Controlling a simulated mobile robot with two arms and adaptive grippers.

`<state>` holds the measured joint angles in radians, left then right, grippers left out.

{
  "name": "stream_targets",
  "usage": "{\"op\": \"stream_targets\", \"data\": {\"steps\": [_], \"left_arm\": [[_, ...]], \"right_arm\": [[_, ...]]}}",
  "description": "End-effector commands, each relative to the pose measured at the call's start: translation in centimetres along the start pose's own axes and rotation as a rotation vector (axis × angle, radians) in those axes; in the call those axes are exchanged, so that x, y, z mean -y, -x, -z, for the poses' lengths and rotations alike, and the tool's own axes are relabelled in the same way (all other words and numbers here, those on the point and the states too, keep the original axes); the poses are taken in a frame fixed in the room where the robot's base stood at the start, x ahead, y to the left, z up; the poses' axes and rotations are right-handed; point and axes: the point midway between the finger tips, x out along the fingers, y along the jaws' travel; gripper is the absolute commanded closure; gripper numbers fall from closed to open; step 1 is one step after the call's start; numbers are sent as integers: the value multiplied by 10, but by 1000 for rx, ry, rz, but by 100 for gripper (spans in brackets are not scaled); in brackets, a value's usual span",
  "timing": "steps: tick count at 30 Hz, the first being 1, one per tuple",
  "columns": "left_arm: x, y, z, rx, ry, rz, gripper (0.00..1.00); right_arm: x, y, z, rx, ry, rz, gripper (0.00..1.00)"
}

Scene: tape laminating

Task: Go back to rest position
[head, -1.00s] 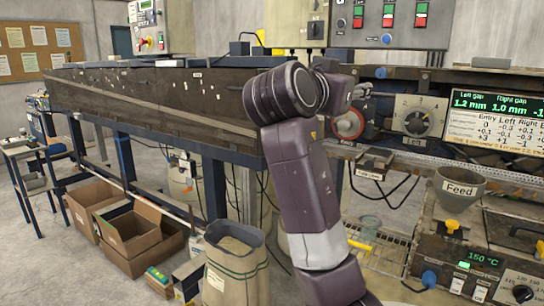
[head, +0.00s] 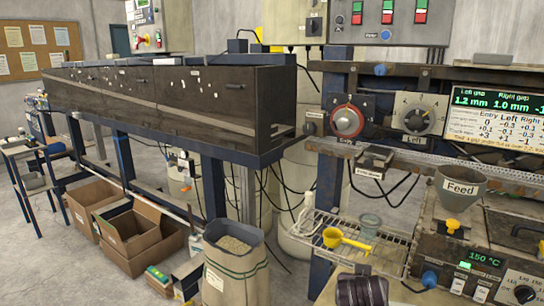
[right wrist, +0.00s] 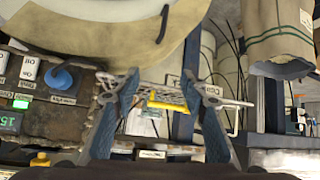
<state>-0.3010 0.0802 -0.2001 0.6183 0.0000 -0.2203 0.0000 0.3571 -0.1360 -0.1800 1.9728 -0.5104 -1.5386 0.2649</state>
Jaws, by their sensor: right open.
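In the right wrist view my right gripper (right wrist: 166,88) is open, with its two blue-grey fingers spread and nothing between them. Beyond the fingers lies the wire rack with a yellow scoop (right wrist: 168,105), well apart from them. In the head view only a dark purple link of my arm shows at the bottom edge; the right gripper is out of that picture. My left gripper is in neither view.
The red-ringed Entry dial (head: 347,121), the Left dial (head: 415,116) and the Feed funnel (head: 461,184) are unobstructed. An open sack (head: 236,277) and cardboard boxes (head: 140,235) stand on the floor.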

Motion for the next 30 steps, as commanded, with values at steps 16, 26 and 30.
{"op": "stream_targets", "data": {"steps": [16,26,30], "left_arm": [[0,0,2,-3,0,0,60],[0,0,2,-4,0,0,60],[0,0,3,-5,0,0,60]], "right_arm": [[-63,66,-294,414,285,222,60],[-79,124,-362,537,376,327,60],[-72,102,-381,551,380,330,60]]}}
